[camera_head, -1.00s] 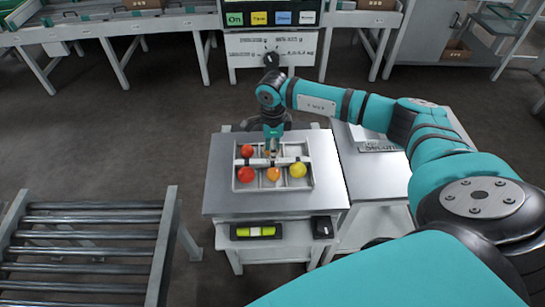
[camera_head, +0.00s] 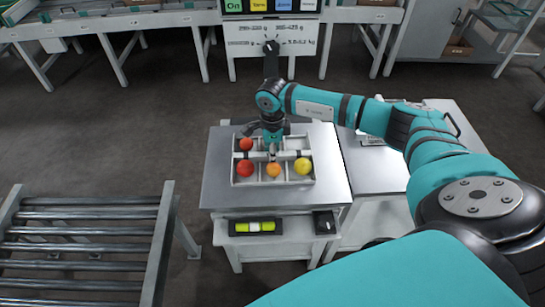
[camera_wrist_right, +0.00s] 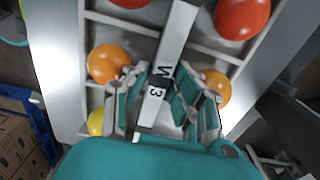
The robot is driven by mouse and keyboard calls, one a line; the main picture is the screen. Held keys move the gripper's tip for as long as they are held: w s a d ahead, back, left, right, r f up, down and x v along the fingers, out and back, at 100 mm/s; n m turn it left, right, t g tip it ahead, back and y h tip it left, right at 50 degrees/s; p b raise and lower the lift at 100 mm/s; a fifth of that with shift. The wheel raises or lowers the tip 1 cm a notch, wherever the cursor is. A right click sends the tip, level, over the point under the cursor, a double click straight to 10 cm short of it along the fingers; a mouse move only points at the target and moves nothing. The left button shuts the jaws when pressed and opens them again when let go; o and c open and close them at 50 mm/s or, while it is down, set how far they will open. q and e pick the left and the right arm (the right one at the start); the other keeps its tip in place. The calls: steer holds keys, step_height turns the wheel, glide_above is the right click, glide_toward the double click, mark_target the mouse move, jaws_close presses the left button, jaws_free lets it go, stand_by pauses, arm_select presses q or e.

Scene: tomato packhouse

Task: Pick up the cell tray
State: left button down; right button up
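The cell tray (camera_head: 232,176) is a white divided tray on a grey metal-topped stand. Its cells hold red, orange and yellow tomatoes. A white handle bar crosses its middle; in the right wrist view the handle (camera_wrist_right: 156,92) carries dark lettering. My right gripper (camera_head: 272,154) points down over the middle of the tray. In the right wrist view its fingers (camera_wrist_right: 160,84) lie on both sides of the handle, very close to it; whether they press on it I cannot tell. The tray appears to rest on the stand. My left gripper is out of view.
The stand top (camera_head: 333,190) is bare around the tray. A second table (camera_head: 366,185) adjoins it on the right. A roller conveyor (camera_head: 85,245) stands at the front left. A dark case with a yellow-green item (camera_head: 255,227) sits on the stand's lower front ledge.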

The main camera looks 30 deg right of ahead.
steer(key=shift+c, duration=0.4)
jaws_close()
steer(key=shift+r, duration=0.15)
